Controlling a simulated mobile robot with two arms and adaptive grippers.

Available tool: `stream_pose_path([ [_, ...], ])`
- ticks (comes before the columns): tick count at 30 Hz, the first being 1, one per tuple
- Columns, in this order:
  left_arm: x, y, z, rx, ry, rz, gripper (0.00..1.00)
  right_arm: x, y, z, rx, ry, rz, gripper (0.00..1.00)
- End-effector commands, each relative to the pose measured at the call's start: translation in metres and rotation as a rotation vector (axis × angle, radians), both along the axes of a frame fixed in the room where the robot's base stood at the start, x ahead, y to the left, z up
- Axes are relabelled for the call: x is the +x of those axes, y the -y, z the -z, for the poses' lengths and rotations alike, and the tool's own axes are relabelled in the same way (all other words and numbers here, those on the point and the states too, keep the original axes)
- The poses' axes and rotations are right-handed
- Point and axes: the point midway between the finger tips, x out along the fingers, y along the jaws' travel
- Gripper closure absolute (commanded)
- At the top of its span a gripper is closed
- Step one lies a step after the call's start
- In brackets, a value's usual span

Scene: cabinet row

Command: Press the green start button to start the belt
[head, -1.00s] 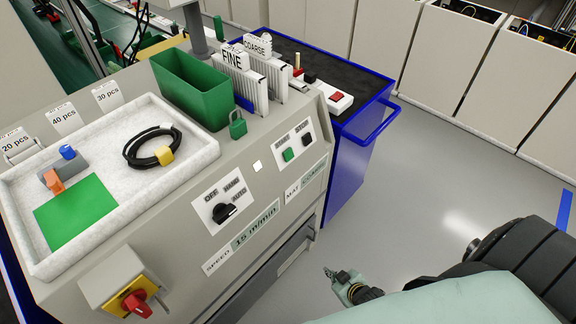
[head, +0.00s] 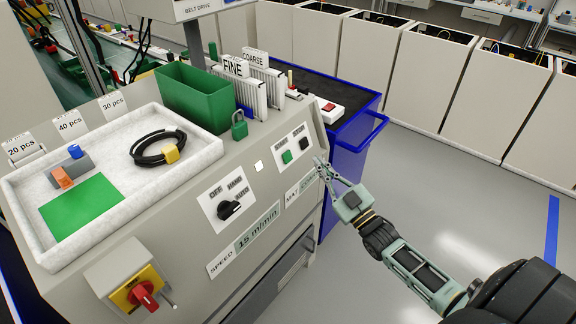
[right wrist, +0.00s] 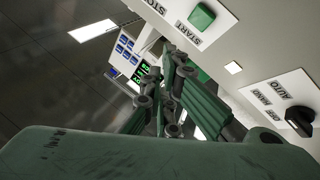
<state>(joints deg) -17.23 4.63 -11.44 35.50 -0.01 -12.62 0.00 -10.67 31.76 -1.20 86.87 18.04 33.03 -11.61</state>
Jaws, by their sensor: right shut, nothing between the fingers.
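The green start button (head: 287,156) is on a white plate on the sloped front of the grey console, left of the black stop button (head: 303,143). In the right wrist view the green button (right wrist: 202,17) shows at the top, beside the word START. My right gripper (head: 318,164) is shut and empty, just right of and slightly below the button plate, apart from the green button. In the right wrist view its fingers (right wrist: 172,62) point up, left of the button and below it in the picture. My left gripper is not in view.
A black OFF/HAND/AUTO knob (head: 229,210) and a red-and-yellow switch (head: 142,294) stick out of the console front. A green padlock (head: 239,125) sits near the top edge. A blue cart (head: 345,175) stands right of the console. The floor right of it is clear.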

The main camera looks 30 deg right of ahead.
Motion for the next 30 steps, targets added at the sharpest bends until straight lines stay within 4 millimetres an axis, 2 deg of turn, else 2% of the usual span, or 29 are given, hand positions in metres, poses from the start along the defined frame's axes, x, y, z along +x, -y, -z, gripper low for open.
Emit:
stream_pose_path([
  [3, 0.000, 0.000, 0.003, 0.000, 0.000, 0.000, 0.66, 0.000, -0.001, -0.017, -0.006, 0.044, -0.011, 1.00],
  [9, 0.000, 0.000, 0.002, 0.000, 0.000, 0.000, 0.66, -0.001, -0.002, -0.024, -0.008, 0.061, -0.015, 1.00],
  [20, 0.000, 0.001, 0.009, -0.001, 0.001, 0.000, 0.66, 0.005, -0.004, -0.018, -0.007, 0.059, -0.014, 1.00],
  [30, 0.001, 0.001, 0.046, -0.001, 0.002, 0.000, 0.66, 0.044, -0.020, 0.002, -0.006, 0.061, -0.014, 1.00],
])
